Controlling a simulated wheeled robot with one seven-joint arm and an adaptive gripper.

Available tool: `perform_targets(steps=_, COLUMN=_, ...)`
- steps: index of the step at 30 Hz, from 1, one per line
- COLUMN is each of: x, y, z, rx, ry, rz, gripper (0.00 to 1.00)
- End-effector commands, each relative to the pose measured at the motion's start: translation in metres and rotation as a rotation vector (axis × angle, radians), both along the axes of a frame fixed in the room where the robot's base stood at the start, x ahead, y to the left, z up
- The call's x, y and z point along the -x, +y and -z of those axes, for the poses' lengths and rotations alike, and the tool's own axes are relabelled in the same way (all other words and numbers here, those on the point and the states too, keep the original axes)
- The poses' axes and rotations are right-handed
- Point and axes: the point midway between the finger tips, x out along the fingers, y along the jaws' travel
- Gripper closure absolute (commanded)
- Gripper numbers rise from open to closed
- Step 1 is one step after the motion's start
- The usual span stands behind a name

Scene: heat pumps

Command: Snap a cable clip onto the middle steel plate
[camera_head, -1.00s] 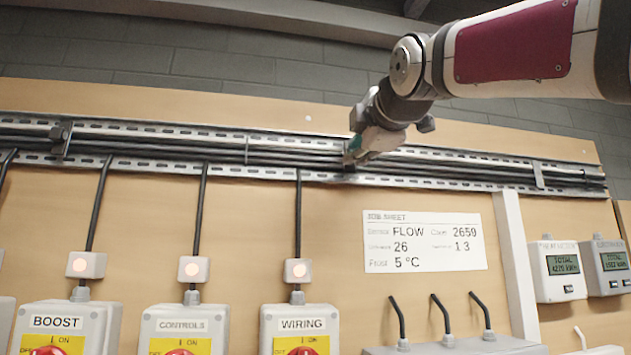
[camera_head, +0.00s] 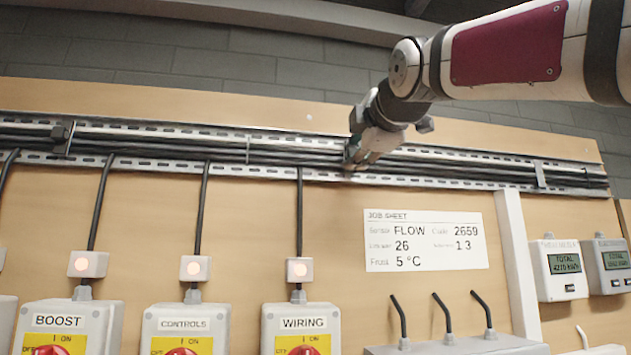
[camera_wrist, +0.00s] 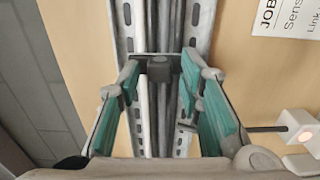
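My gripper (camera_head: 358,157) is over the cable rail, right of the centre of the head view. In the wrist view its two teal-padded fingers (camera_wrist: 161,76) stand apart, one on each side of a dark clip block (camera_wrist: 159,69). Small gaps show between the block and the pads, so the gripper looks open around it. The block lies across the cables on a thin cross strip (camera_wrist: 140,56) that looks like the middle plate. How firmly it is seated cannot be told. In the head view my gripper hides this spot. The left plate carries a similar dark clip (camera_head: 61,133).
Black cables (camera_head: 210,145) run between two slotted steel rails (camera_head: 200,167). A thin strip (camera_head: 247,150) and the right plate (camera_head: 540,175) cross them. Below are the job sheet (camera_head: 425,240), switch boxes (camera_head: 300,322) and meters (camera_head: 560,268).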

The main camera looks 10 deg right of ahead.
Motion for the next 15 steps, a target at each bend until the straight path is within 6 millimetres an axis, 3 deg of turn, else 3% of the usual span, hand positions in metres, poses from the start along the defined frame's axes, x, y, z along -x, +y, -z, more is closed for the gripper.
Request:
perform_targets(steps=7, x=0.002, y=0.000, z=0.000, rx=0.000, ry=0.000, rz=0.000, gripper=0.67)
perform_targets(steps=15, x=0.021, y=-0.001, z=-0.001, rx=-0.001, ry=0.000, rz=0.000, gripper=0.67)
